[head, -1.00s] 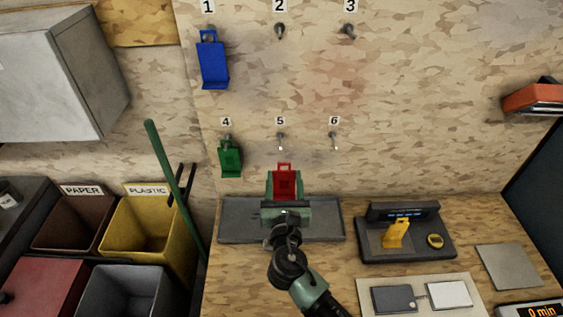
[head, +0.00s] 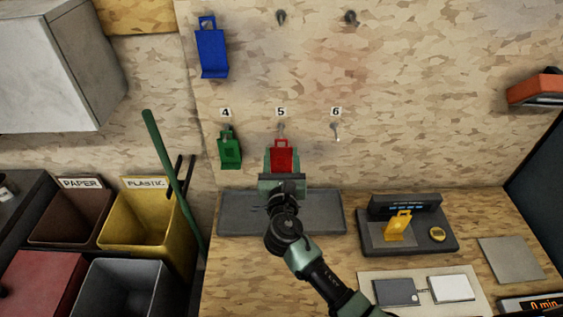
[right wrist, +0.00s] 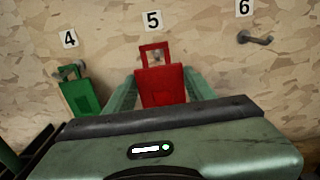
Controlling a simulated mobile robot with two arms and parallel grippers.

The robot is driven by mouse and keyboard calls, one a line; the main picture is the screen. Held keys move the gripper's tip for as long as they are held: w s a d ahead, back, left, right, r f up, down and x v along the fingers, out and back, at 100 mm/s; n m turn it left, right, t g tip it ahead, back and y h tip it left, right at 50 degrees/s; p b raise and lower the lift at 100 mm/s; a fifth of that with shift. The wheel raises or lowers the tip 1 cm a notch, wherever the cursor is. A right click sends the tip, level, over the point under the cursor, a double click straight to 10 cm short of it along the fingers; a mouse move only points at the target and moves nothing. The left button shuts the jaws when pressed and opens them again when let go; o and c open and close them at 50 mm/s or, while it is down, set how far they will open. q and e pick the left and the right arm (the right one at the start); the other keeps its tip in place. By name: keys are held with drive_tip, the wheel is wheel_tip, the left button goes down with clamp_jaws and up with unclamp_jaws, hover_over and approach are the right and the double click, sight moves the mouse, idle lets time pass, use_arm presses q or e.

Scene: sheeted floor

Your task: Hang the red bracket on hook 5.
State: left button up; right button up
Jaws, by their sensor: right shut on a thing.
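The red bracket (head: 282,158) is held upright between the fingers of my right gripper (head: 283,174), in front of the board just below the label 5. Hook 5 (head: 281,130) shows just above the bracket's top loop in the head view. In the right wrist view the red bracket (right wrist: 162,86) stands between the green fingers, its open loop under the label 5. Hook 5 is mostly hidden behind the loop there, and I cannot tell whether they touch. My left gripper is out of view.
A green bracket (head: 229,152) hangs at hook 4, left of the red one. Hook 6 (head: 336,132) is bare at right. A blue bracket (head: 211,52) hangs at upper left. A grey tray (head: 328,212) lies below; a yellow bracket (head: 398,226) stands on a device at right.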

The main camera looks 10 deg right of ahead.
drive_tip(key=shift+w+d+f+b, duration=0.15)
drive_tip(key=shift+w+b, duration=0.25)
drive_tip(key=shift+w, duration=0.5)
drive_tip(key=shift+w+d+b, duration=0.2)
drive_tip(key=shift+w+b, duration=0.2)
drive_tip(key=shift+w, duration=0.5)
drive_tip(key=shift+w+d+f, duration=0.15)
drive_tip(key=shift+w+f, duration=0.2)
drive_tip(key=shift+w, duration=0.35)
drive_tip(key=o, duration=1.6)
drive_tip(key=shift+s+f+b, duration=0.1)
drive_tip(key=shift+f+b, duration=0.05)
drive_tip(key=shift+b, duration=0.15)
